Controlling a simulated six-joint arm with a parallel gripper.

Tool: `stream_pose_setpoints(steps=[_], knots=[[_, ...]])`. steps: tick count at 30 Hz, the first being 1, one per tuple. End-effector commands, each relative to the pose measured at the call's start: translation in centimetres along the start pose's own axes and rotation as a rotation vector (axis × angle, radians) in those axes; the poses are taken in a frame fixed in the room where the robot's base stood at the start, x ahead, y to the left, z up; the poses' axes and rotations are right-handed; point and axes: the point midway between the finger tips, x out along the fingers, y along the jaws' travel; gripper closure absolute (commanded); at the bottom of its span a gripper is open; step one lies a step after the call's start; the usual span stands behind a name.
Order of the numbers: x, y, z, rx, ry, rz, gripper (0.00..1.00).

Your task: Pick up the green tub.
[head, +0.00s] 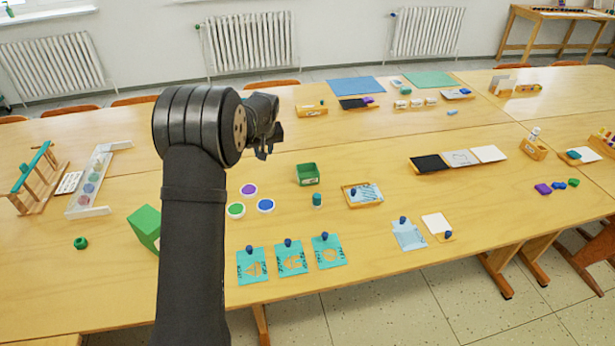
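A small green open-topped tub (308,176) with a pale label on its front stands upright on the wooden table (370,240), near the middle of the head view. My gripper (266,150) is dark and sits above the table, up and to the left of the tub in the picture, apart from it. Its fingers are small and seen at an angle, so I cannot tell whether they are open or shut. I see nothing held in it.
Purple, green and blue discs (265,206) and a teal cylinder (317,199) lie near the tub. A wooden tray (377,203) is to its right. Teal cards (291,270) with blue knobs lie in front. A green block (145,224) stands left of my arm.

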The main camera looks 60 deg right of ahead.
Motion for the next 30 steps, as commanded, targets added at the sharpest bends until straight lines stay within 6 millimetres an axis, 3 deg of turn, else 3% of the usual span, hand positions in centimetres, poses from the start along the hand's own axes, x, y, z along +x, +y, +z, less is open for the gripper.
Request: stream_pose_setpoints(steps=[1, 3, 6, 9, 13, 24, 30], knots=[[-0.2, 3.3, 0.8, 0.032, -0.001, 0.013, 0.72], [-0.6, 6.5, 1.5, 0.060, 0.001, 0.026, 0.72], [-0.9, 9.6, 2.5, 0.087, 0.000, 0.037, 0.72], [-1.0, 11.0, 2.9, 0.097, 0.000, 0.042, 0.72], [0.4, 11.3, 3.1, 0.100, -0.003, 0.042, 0.72], [7.7, 11.5, 3.0, 0.099, -0.001, 0.042, 0.72], [10.3, 11.7, 3.0, 0.100, 0.000, 0.043, 0.72]])
